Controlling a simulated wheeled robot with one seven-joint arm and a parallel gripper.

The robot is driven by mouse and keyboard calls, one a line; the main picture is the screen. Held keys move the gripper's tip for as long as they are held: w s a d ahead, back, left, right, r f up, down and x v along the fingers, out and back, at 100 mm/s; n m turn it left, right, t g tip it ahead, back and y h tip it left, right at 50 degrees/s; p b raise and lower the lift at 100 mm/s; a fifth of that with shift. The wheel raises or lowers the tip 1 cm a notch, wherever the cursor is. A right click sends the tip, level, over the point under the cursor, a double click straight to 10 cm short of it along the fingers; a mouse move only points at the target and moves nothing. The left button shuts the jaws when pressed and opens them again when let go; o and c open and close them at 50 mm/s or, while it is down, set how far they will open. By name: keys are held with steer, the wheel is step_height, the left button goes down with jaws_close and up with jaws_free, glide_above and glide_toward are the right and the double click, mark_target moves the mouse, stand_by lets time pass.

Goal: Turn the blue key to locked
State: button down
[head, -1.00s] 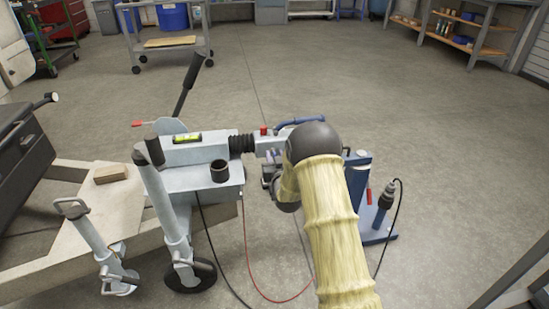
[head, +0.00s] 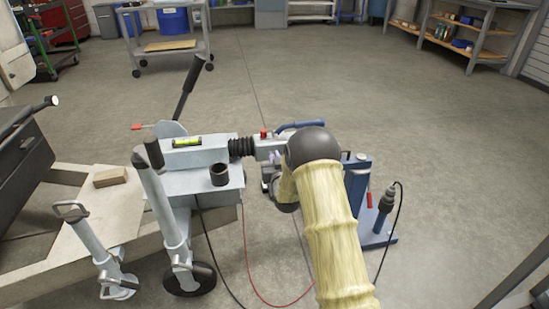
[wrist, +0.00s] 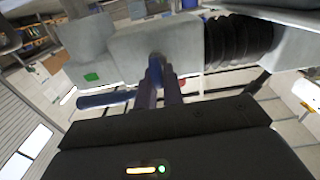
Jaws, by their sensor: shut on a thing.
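My gripper (wrist: 158,70) is at the grey coupling head (wrist: 150,45) in the wrist view, its two fingers close together. A small blue part, which looks like the blue key (wrist: 169,76), shows at the fingertips. The fingers are shut on it and hide most of it, so its turn angle cannot be told. A green mark (wrist: 92,77) shows on the coupling head to the left. In the head view my arm hides the gripper and the key, and the coupling (head: 268,148) shows left of my arm.
A blue handle (head: 300,125) sticks out above the coupling; it also shows in the wrist view (wrist: 104,98). A blue post stand (head: 357,180) is right of my arm. The jockey wheel (head: 190,278) and hanging cables are at left.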

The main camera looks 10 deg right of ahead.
steer(key=shift+a+f+n+p, duration=0.25)
steer(key=shift+n+p, duration=0.4)
steer(key=shift+n, duration=2.3)
steer(key=shift+a+f+n+p, duration=0.2)
steer(key=shift+n+p, duration=0.45)
steer(key=shift+n, duration=2.35)
steer(key=shift+a+f+n+p, duration=0.25)
steer(key=shift+n+p, duration=0.4)
steer(key=shift+n, duration=2.3)
steer(key=c, duration=1.5)
jaws_free()
steer(key=shift+s, duration=0.15)
